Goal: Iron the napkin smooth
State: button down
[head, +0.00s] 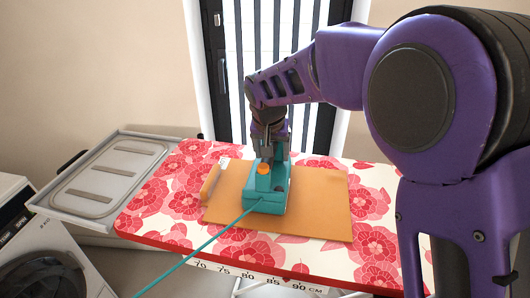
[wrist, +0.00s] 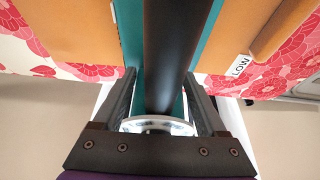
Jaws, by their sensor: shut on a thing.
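The orange napkin (head: 325,205) lies on a red-flowered ironing board (head: 180,205). Its left end has a raised fold or roll (head: 210,182), which also shows at the upper right of the wrist view (wrist: 285,28). The rest of the napkin looks flat, except for what the iron hides. The teal iron (head: 264,203), with an orange knob, stands over the napkin's middle-left part, right of the fold. My gripper (head: 270,155) is above it, shut on its dark handle (wrist: 168,50). I cannot tell whether the soleplate touches the cloth.
A teal cord (head: 205,245) runs from the iron to the lower left across the board. A grey metal rest (head: 95,180) with strips adjoins the board's left end. A small LOW label (wrist: 239,66) lies near the fold. A white machine (head: 35,240) stands at left.

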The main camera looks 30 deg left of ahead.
jog(key=shift+w+d, duration=0.75)
jog(key=shift+d, duration=1.75)
jog(key=shift+w+d, duration=0.8)
jog(key=shift+d, duration=1.65)
jog(key=shift+w+d, duration=0.75)
jog(key=shift+d, duration=1.75)
jog(key=shift+s+d+f+b, duration=0.1)
jog(key=shift+s+b, duration=0.05)
jog(key=shift+b, duration=0.25)
jog(key=shift+s+d+b, duration=0.2)
jog(key=shift+s+d, duration=0.05)
jog(key=shift+s, duration=0.75)
jog(key=shift+s+d+b, duration=0.15)
jog(key=shift+s+d, duration=0.1)
jog(key=shift+s, duration=0.75)
jog(key=shift+s+r, duration=0.1)
jog(key=shift+r, duration=0.25)
notch_tip(320, 180, up, 7)
jog(key=p, duration=0.5)
jog(key=shift+f, duration=0.1)
jog(key=shift+w+d, duration=0.1)
jog(key=shift+w, duration=0.1)
